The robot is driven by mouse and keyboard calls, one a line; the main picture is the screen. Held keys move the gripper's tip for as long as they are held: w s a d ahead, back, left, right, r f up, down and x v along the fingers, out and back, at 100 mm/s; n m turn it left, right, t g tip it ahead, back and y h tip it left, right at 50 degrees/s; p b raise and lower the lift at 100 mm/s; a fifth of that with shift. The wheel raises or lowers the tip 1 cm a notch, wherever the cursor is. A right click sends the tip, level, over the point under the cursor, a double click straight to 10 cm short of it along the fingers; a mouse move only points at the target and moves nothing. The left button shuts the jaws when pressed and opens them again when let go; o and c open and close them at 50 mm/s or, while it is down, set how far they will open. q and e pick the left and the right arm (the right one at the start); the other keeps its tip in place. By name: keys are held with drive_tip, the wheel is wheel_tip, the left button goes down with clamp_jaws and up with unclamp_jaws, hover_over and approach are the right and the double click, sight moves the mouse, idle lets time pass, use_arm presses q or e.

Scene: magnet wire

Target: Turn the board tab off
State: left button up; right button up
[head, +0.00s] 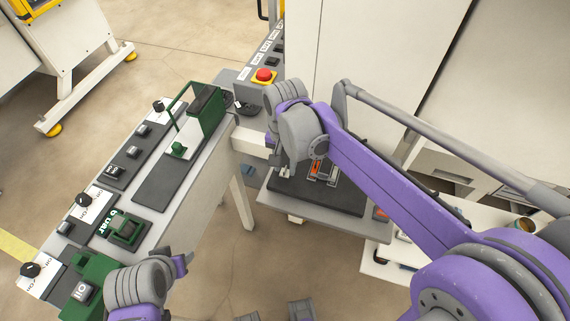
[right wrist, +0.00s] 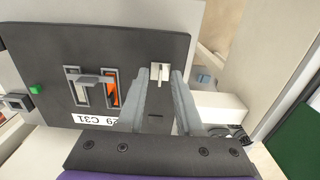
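A dark board (head: 318,198) lies on a light stand right of the long console in the head view. It fills much of the right wrist view (right wrist: 50,45). On it are a grey tab in a metal frame (right wrist: 88,79), an orange-backed framed slot (right wrist: 112,92) and a small white tab (right wrist: 159,70). My right gripper (right wrist: 160,78) is open over the board, its grey fingers on either side of the white tab. I cannot tell whether they touch it. My left gripper (head: 183,264) is low in the head view beside the console; its fingers are unclear.
The long console (head: 190,200) on the left carries several switches, knobs and green fixtures. A green button (right wrist: 36,89) sits at the board's edge. Large white cabinets stand behind the board. Bare floor shows between console and stand.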

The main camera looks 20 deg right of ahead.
clamp_jaws()
idle(1.5)
